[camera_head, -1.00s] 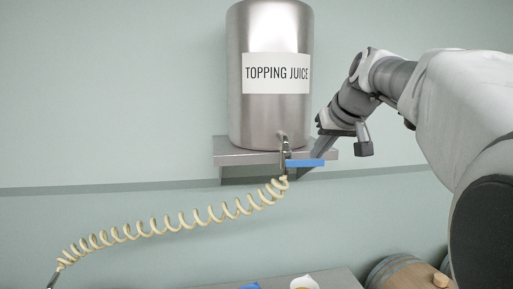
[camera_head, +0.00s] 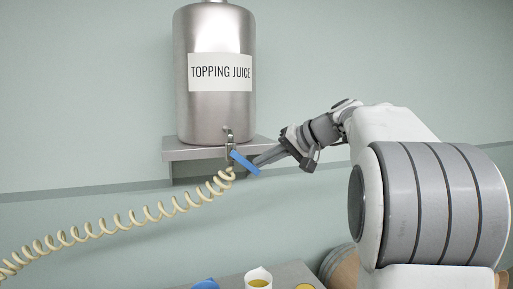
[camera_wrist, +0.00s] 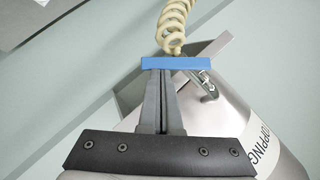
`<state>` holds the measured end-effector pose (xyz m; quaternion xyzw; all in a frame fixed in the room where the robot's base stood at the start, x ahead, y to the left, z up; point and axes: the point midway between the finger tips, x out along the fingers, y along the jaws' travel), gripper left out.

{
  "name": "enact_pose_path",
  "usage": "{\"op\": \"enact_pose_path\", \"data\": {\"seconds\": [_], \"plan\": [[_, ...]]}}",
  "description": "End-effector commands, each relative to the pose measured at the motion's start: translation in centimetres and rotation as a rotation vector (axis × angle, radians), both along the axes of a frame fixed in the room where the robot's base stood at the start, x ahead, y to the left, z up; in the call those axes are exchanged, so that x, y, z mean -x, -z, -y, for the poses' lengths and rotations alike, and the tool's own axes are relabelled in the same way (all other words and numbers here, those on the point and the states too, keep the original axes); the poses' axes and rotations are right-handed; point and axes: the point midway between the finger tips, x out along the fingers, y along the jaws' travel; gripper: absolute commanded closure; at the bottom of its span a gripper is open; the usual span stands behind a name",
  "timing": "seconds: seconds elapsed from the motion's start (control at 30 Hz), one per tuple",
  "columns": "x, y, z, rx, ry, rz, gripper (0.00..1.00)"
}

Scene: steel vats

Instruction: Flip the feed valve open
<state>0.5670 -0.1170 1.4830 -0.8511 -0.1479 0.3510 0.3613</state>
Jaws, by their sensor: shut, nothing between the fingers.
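The feed valve's blue lever (camera_head: 243,162) sits under the steel vat labelled TOPPING JUICE (camera_head: 213,115). In the head view the lever slants down to the right from the valve's metal body (camera_head: 229,143). My gripper (camera_head: 258,160) is shut and empty, with its tips at the lever's right side. In the wrist view the closed fingertips (camera_wrist: 163,73) reach the long edge of the blue lever (camera_wrist: 180,63) and appear to touch it. The lever is not between the fingers. A cream coiled hose (camera_head: 150,215) hangs from the valve.
The vat stands on a steel wall shelf (camera_head: 190,153), close to my gripper. Below, a table (camera_head: 290,271) carries a white cup (camera_head: 258,277) and a blue item (camera_head: 205,284). A wooden barrel (camera_head: 341,270) stands at lower right.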

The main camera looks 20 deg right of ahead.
Motion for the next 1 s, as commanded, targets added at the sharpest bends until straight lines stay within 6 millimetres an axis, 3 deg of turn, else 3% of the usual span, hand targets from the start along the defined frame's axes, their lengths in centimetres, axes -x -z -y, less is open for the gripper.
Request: {"op": "enact_pose_path", "data": {"seconds": [0.1,0.6,0.67,1.0], "plan": [[-0.1,1.6,-0.1,-0.114,0.002,0.000,1.00],[-0.2,4.2,-1.9,-0.566,-0.001,0.002,1.00],[-0.2,3.5,-1.9,-0.563,-0.001,0.002,1.00],[-0.2,3.3,-1.9,-0.559,-0.001,0.002,1.00]]}}
